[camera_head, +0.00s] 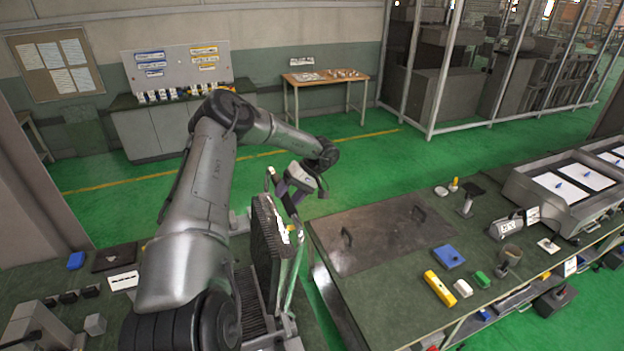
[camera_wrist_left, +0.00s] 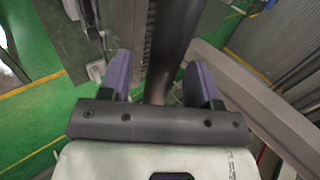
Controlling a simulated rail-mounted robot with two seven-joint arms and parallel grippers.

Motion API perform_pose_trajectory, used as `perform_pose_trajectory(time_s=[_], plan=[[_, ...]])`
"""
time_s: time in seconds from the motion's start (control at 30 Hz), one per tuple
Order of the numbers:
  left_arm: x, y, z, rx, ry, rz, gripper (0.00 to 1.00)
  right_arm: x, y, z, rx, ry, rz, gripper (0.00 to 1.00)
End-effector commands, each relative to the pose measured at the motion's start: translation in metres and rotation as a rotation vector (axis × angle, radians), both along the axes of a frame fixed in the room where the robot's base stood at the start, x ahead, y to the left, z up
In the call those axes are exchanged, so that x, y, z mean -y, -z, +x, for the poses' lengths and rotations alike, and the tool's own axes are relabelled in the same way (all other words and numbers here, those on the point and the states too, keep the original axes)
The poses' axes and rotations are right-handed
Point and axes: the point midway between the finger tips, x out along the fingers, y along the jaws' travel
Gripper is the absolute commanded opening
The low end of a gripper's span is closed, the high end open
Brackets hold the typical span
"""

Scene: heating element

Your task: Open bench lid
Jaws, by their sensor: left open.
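The bench lid is a flat brown-grey metal plate (camera_head: 385,240) lying in the right bench top. My left gripper (camera_head: 288,190) is to the left of the lid, above the gap between benches, beside an upright ribbed panel (camera_head: 268,240). In the left wrist view its purple fingers (camera_wrist_left: 160,78) are apart, with a dark bar (camera_wrist_left: 172,35) showing between them. I cannot tell whether they touch it. My right gripper is out of view.
A thin upright frame beside the ribbed panel stands close to my left gripper. Green floor (camera_head: 350,170) is clear behind.

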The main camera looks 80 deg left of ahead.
Motion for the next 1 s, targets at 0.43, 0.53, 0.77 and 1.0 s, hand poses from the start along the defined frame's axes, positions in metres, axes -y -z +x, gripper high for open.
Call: perform_pose_trajectory(time_s=[0.43, 0.53, 0.77, 1.0], plan=[[-0.014, -0.056, 0.049, 0.000, -0.001, 0.001, 0.57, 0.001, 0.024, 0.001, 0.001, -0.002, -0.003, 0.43], [-0.017, -0.065, 0.058, -0.001, 0.000, 0.000, 0.57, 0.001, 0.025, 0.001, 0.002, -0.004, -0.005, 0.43], [-0.021, -0.082, 0.068, -0.004, -0.004, 0.001, 0.57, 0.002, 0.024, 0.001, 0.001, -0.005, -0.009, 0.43], [-0.022, -0.091, 0.076, -0.002, -0.002, 0.000, 0.57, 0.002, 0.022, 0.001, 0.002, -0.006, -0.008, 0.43]])
